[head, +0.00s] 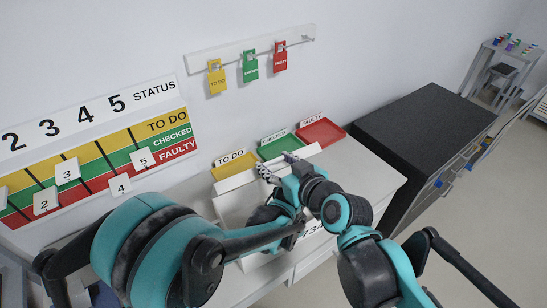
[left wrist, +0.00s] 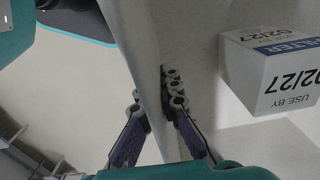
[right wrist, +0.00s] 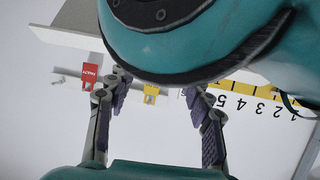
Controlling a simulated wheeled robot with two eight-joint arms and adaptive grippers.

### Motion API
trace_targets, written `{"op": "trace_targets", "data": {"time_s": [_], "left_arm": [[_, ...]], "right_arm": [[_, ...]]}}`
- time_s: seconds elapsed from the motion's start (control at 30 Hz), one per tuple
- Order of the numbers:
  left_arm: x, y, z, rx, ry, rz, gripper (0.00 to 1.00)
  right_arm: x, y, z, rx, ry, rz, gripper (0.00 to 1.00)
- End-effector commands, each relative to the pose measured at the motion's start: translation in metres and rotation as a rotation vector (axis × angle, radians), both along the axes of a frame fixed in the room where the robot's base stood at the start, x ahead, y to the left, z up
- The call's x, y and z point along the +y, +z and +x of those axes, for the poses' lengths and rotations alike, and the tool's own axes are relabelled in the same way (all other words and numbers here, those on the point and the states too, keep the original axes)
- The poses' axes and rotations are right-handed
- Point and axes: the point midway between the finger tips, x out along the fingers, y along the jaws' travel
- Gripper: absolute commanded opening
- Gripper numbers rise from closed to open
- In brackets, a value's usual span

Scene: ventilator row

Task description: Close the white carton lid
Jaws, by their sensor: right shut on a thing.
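The white carton (head: 228,205) stands open-topped on the pale bench, partly hidden by my arms. A white panel at its back, which looks like its lid (head: 308,151), stands raised. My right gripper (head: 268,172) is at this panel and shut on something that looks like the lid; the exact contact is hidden. In the right wrist view its fingers (right wrist: 158,90) show apart, with a teal arm link covering part of the view. My left gripper (left wrist: 155,112) is open, its fingers on either side of a pale panel edge. In the head view its fingers are hidden.
A white filter box (left wrist: 268,75) stands beside the left fingers. Yellow (head: 228,168), green (head: 282,146) and red (head: 322,133) trays lie behind the carton. A black-topped cabinet (head: 425,120) is at right. The status board (head: 100,160) and tag rail (head: 250,50) are on the wall.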

Motion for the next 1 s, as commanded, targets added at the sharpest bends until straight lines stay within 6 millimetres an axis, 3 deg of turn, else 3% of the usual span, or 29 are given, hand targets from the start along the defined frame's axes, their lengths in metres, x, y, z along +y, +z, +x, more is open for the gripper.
{"op": "trace_targets", "data": {"time_s": [0.3,0.33,0.4,0.77,1.0], "left_arm": [[0.000,0.000,0.000,0.000,0.000,0.000,0.00],[0.000,0.000,0.000,0.000,0.000,0.000,0.00],[0.000,0.000,0.000,0.001,0.000,0.001,0.00],[0.000,0.000,0.000,0.000,0.000,0.000,0.00],[0.000,0.000,0.000,0.000,0.000,0.000,0.00]], "right_arm": [[0.000,-0.002,-0.001,0.004,0.002,-0.004,0.00],[0.000,-0.002,-0.001,0.004,0.002,-0.004,0.53],[0.000,-0.002,-0.001,0.004,0.003,-0.003,0.72],[-0.001,0.000,-0.002,0.002,0.001,-0.002,0.72],[-0.013,0.008,-0.021,0.002,-0.001,-0.002,0.72]]}}
